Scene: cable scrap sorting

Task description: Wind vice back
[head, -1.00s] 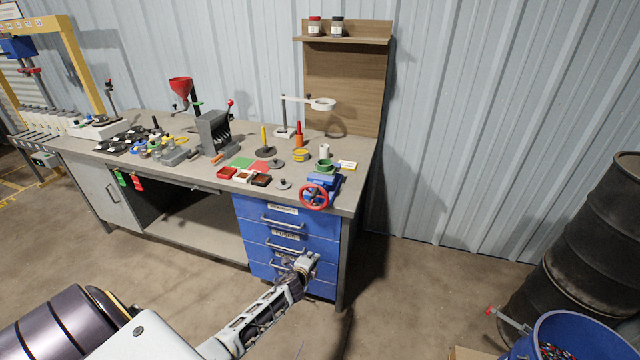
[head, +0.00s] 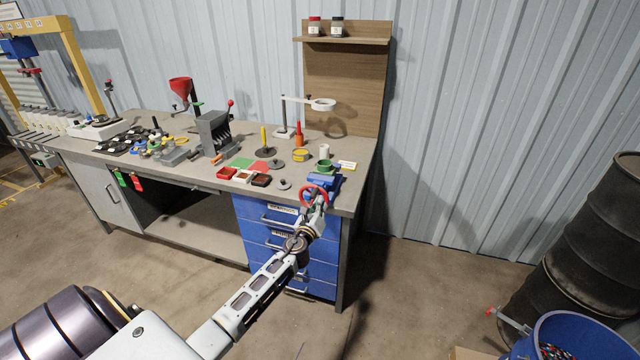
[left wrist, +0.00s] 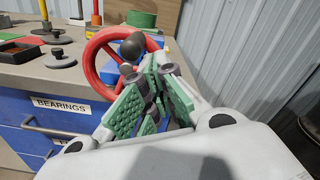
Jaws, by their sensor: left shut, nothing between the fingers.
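The blue vice (head: 326,181) sits at the right front corner of the workbench, with a red handwheel (head: 303,191) on its front. In the left wrist view the red handwheel (left wrist: 90,57) stands just beyond my fingers, with a dark ball knob (left wrist: 131,47) near its rim. My left gripper (head: 319,202) is at the front of the wheel and overlaps its lower part in the head view. In the left wrist view my green-padded fingers (left wrist: 154,92) are shut with nothing between them. Whether they touch the wheel or knob I cannot tell. My right gripper is not in view.
Blue drawers (head: 285,240) with handles lie below the bench top, close to my left arm. A green ring (head: 325,166) and a white cylinder (head: 324,151) stand behind the vice. Small trays (head: 243,176) lie left of it.

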